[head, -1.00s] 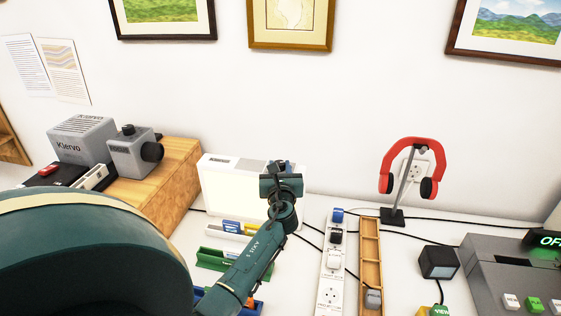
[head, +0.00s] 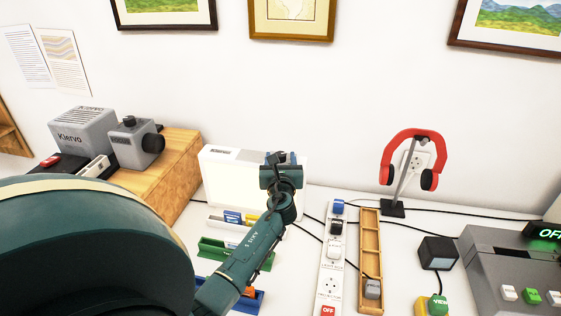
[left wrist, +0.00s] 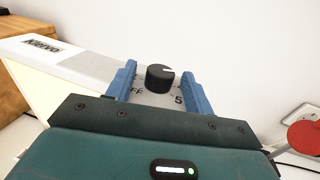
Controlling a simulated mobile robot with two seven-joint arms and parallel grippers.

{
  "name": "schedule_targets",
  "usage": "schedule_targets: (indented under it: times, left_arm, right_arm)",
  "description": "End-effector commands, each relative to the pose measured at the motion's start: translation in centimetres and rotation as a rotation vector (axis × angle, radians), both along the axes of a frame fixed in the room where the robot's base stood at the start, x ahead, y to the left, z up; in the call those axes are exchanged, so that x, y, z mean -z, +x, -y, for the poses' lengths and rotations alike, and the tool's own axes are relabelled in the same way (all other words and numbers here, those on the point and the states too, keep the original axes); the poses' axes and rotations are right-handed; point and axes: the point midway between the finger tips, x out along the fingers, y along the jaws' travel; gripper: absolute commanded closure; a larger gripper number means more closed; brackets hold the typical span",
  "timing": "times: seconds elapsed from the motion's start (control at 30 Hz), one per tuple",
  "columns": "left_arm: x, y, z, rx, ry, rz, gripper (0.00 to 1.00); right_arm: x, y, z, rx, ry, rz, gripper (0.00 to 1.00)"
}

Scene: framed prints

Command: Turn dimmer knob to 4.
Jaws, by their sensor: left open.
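The black dimmer knob (left wrist: 159,78) sits on the top face of the white light box (left wrist: 85,68) in the left wrist view. It has a pale pointer line on top, and the marks "FF" and "5" show near it; other marks are hidden. My left gripper (left wrist: 165,82) is open, with one blue finger on each side of the knob, apart from it as far as I can tell. In the head view the lit light box (head: 226,182) stands against the wall, and my left gripper (head: 281,160) covers its right part and hides the knob. My right gripper is not in view.
A power strip (head: 331,265) and wooden tray (head: 370,250) lie right of my left arm. A red headphone set hangs on a stand (head: 394,209). A wooden box (head: 175,180) with a grey projector-like device (head: 130,145) stands left. Cables run along the table.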

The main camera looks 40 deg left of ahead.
Motion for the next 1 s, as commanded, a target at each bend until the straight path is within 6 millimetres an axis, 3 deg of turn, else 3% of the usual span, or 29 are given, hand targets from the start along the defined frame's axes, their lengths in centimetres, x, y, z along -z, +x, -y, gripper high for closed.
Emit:
schedule_targets:
  times: [0.17,0.7,1.0]
  left_arm:
    - [0.1,-0.9,0.9,0.001,0.000,0.000,0.48]
    - [0.2,-8.7,8.0,0.001,-0.001,-0.002,0.48]
    - [0.0,-9.7,8.9,-0.001,-0.001,-0.001,0.48]
  right_arm:
    - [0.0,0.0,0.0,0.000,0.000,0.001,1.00]
    - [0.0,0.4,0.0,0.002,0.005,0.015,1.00]
    - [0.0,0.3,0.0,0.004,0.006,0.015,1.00]
